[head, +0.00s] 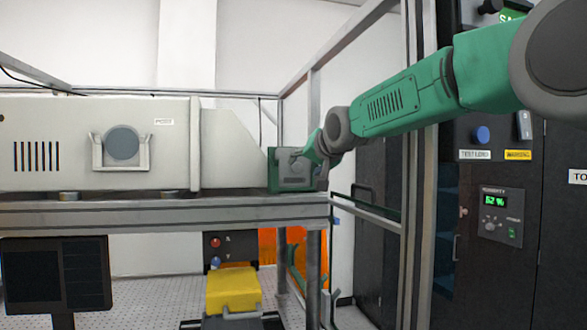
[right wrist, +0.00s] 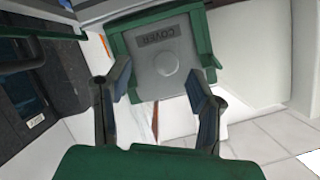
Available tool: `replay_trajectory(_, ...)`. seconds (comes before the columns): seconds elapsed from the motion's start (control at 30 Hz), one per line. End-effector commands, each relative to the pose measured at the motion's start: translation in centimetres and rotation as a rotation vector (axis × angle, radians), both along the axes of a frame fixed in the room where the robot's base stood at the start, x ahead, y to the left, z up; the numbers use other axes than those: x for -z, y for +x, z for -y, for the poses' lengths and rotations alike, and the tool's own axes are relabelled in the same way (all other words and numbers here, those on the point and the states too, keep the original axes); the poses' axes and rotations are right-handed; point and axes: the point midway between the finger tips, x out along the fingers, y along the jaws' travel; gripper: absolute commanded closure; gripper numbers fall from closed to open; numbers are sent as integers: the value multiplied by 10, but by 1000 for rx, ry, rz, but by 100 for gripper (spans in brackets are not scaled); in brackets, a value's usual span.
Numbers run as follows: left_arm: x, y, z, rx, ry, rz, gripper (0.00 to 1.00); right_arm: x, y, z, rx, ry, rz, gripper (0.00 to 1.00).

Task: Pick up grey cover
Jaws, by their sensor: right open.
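The grey cover (right wrist: 165,60) shows in the right wrist view as a flat grey plate lettered COVER, with a round raised knob. It sits in a green holder (right wrist: 120,42). In the head view the cover (head: 293,170) is at the right end of the long pale instrument housing. My right gripper (right wrist: 160,76) is open, with its two fingers spread to either side of the cover's lower part in the picture. Nothing is between the fingertips that I can see held. In the head view my right gripper (head: 312,155) is small and partly overlaps the cover. My left gripper is out of view.
The pale housing (head: 75,150) rests on a metal frame table (head: 150,212). A metal post (head: 420,120) stands right of the cover. A dark cabinet with a humidity panel (head: 497,215) is further right. A yellow case (head: 232,290) is below the table.

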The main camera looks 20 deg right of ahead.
Motion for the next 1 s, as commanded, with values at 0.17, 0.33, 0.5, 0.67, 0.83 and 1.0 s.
replay_trajectory(0.17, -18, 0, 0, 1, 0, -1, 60, 2, 21, -8, -2, -6, -1, 51)
replay_trajectory(0.33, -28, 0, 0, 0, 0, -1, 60, 11, 43, -14, -2, -8, -1, 51)
replay_trajectory(0.5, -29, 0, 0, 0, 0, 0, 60, 14, 48, -13, -1, -7, 1, 51)
replay_trajectory(0.67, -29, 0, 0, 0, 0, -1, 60, 14, 47, -10, -2, -5, 2, 51)
replay_trajectory(0.83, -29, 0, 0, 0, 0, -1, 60, 15, 47, -7, -2, -3, 2, 100)
replay_trajectory(1.0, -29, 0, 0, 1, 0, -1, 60, 14, 48, -9, -1, -5, 1, 100)
